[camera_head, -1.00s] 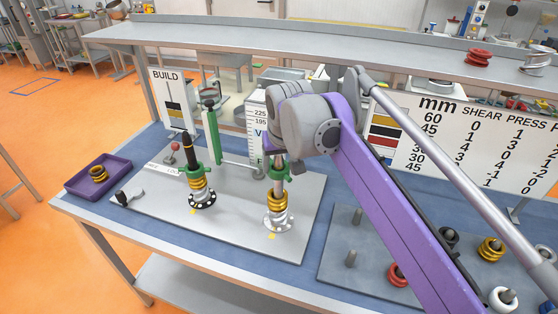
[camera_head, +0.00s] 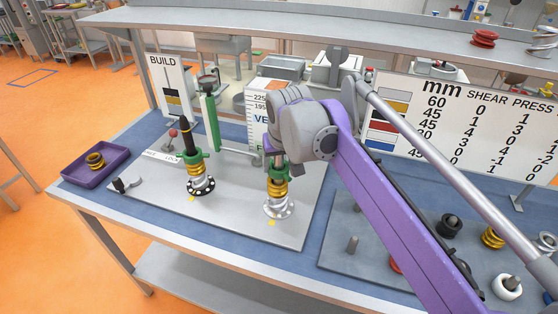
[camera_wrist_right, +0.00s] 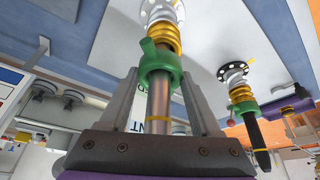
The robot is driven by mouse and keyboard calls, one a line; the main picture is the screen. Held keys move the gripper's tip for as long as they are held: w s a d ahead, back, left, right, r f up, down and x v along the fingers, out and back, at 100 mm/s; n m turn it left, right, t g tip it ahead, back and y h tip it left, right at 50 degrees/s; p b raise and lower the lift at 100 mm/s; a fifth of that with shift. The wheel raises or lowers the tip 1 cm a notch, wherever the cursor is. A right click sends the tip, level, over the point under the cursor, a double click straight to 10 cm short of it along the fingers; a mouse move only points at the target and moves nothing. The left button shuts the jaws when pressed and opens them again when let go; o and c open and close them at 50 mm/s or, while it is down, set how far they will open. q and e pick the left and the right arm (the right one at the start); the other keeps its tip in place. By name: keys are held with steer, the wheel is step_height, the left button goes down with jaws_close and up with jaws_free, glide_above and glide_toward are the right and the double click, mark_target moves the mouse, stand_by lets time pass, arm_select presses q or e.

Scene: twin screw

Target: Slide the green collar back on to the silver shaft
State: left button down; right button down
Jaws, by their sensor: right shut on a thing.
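The silver shaft (camera_wrist_right: 158,112) stands upright on the grey plate, with gold rings (camera_head: 277,190) and a silver ring stacked low on it above a round flange (camera_head: 279,209). The green collar (camera_head: 276,169) is around the shaft just above the gold rings; it also shows in the wrist view (camera_wrist_right: 160,78). Whether it touches the top gold ring is hard to tell. My right gripper (camera_head: 277,160) is shut on the collar from above, one finger on each side of it. My left gripper is out of view.
A black-tipped post (camera_head: 186,137) with its own green collar and gold rings stands to the left. A green stand (camera_head: 212,123) is behind it. A purple tray (camera_head: 71,174) holds a gold ring. A second plate with posts and rings lies to the right.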

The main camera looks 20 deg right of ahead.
steer(key=shift+f, duration=0.3)
jaws_free()
steer(key=shift+r, duration=0.1)
steer(key=p+v, duration=0.1)
steer(key=v, duration=0.9)
steer(key=shift+s+r, duration=0.1)
steer(key=shift+r, duration=0.3)
